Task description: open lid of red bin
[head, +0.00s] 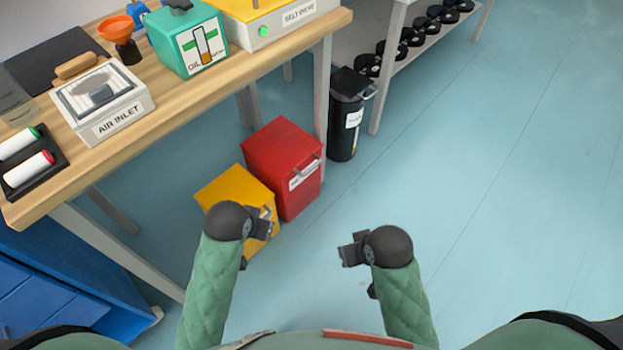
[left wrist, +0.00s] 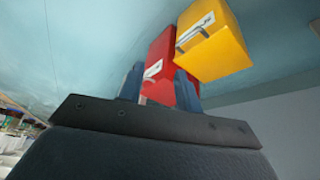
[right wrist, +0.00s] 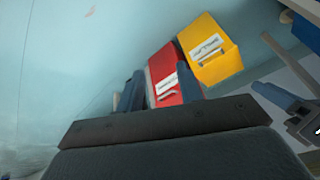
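The red bin (head: 275,157) stands on the floor beside the table, with a flat red lid on top, shut, and a handle and white label on its front. It also shows in the left wrist view (left wrist: 163,62) and the right wrist view (right wrist: 163,68). My left gripper (head: 268,224) is in front of the yellow bin, apart from the red bin. Its fingers (left wrist: 160,84) stand apart with nothing between them. My right gripper (head: 343,250) is in front and to the right of the red bin, above open floor. Its fingers (right wrist: 160,90) are apart and empty.
A yellow bin (head: 222,184) stands close to the red bin's left. A black bin (head: 343,128) stands behind to the right. The wooden table (head: 165,126) and its legs border the left. A shelf (head: 421,45) stands at the back. The floor at right is clear.

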